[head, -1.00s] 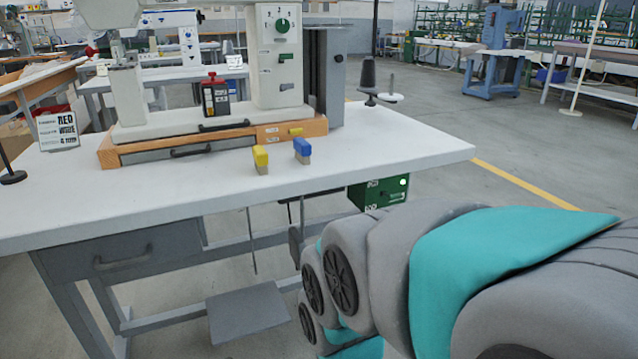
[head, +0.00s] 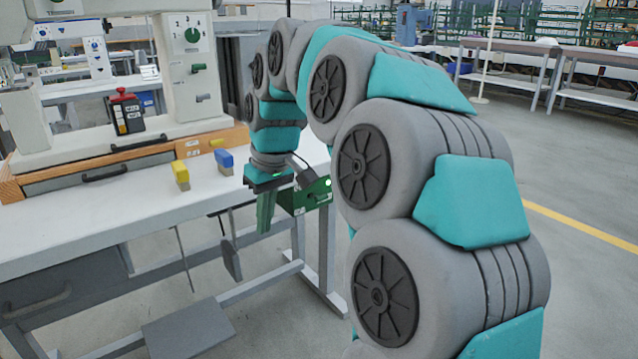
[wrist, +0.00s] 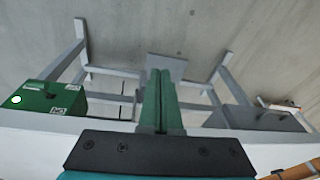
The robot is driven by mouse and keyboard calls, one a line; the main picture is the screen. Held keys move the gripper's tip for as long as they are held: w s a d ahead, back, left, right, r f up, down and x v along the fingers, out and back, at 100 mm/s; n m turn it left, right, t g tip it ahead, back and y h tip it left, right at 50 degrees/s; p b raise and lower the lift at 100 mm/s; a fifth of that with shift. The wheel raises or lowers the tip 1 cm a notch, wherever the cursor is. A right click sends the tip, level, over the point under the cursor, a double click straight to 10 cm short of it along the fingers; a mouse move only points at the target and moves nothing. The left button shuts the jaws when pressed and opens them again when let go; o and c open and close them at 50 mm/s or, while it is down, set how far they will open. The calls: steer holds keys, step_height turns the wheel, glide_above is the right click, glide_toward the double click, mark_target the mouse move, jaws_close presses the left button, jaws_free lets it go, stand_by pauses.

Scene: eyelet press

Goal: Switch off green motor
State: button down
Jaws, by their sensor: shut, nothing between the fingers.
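The green motor (head: 308,194) is a green box under the table's right end, partly hidden behind my arm and gripper in the head view. In the wrist view the green motor (wrist: 45,98) is at the left, with a white round spot and small labels on its face. My gripper (head: 265,215) points down in front of the table's front edge, left of the motor and apart from it. In the wrist view my gripper (wrist: 160,85) shows its green fingers together with nothing between them.
Below are a grey pedal (head: 190,325), a drawer (head: 50,290) and table legs. Open floor lies to the right.

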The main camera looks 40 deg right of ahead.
steer(key=w+d+r+t, duration=0.1)
steer(key=w+d+r, duration=0.15)
steer(key=d, duration=0.35)
steer(key=w+d+r, duration=0.1)
steer(key=w+d, duration=0.3)
steer(key=d, duration=0.1)
step_height(320, 180, up, 2)
steer(key=m+t+h, duration=0.1)
steer(key=m, duration=0.1)
glide_above(322, 197)
steer(key=s, duration=0.3)
steer(key=shift+d+r+p, duration=0.1)
steer(key=shift+r+p, duration=0.05)
steer(key=shift+p, duration=0.15)
steer(key=x, duration=1)
steer(key=shift+p, duration=0.4)
steer(key=shift+s+f+t+b, duration=0.2)
steer(key=shift+t+b, duration=0.2)
steer(key=shift+b, duration=0.25)
